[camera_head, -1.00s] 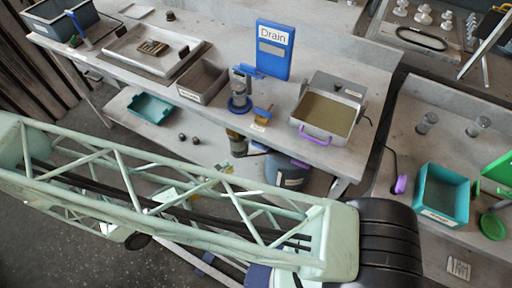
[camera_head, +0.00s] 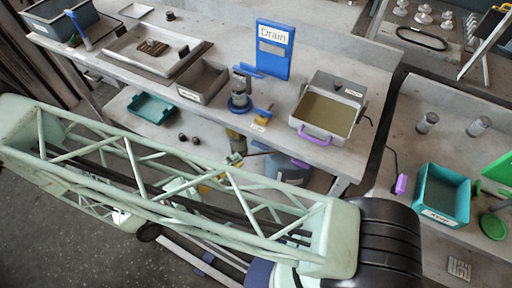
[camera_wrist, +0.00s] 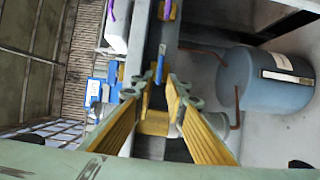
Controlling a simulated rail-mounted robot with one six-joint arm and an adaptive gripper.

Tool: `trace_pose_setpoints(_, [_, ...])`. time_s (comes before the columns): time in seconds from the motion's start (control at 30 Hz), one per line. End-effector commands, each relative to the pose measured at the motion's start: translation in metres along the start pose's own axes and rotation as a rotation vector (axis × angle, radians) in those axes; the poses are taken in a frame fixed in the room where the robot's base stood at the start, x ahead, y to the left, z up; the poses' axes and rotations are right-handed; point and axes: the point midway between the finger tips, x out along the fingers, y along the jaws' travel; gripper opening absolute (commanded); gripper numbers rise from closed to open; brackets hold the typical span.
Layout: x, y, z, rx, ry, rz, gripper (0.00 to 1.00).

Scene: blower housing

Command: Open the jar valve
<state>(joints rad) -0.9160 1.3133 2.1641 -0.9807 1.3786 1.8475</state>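A small jar (camera_head: 240,88) with a dark top stands in a blue ring-shaped base on the bench, in front of the blue Drain sign (camera_head: 273,48). I cannot tell which part is the jar valve. In the wrist view, my gripper (camera_wrist: 155,95) is open, its two yellow-padded fingers spread apart. A narrow blue lever-like piece (camera_wrist: 160,64) shows beyond the fingertips, roughly between them. I see no contact. My arm hides much of the area under the bench in the head view.
A blue-grey tank (camera_wrist: 262,85) with a white label and reddish pipes lies right of my gripper in the wrist view. A purple-handled tray (camera_head: 325,112), a grey bin (camera_head: 203,80) and a teal bin (camera_head: 442,195) stand on the benches. A teal tray (camera_head: 152,108) sits on the lower shelf.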

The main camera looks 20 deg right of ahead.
Motion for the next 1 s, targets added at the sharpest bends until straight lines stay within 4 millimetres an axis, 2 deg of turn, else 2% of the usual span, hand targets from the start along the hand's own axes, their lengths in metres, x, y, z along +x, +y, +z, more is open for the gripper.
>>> trace_pose_setpoints(0.6, [0.061,0.0,0.001,0.0,-0.003,0.001,0.13])
trace_pose_setpoints(1.0, [0.091,0.0,0.0,0.0,-0.001,0.0,0.13])
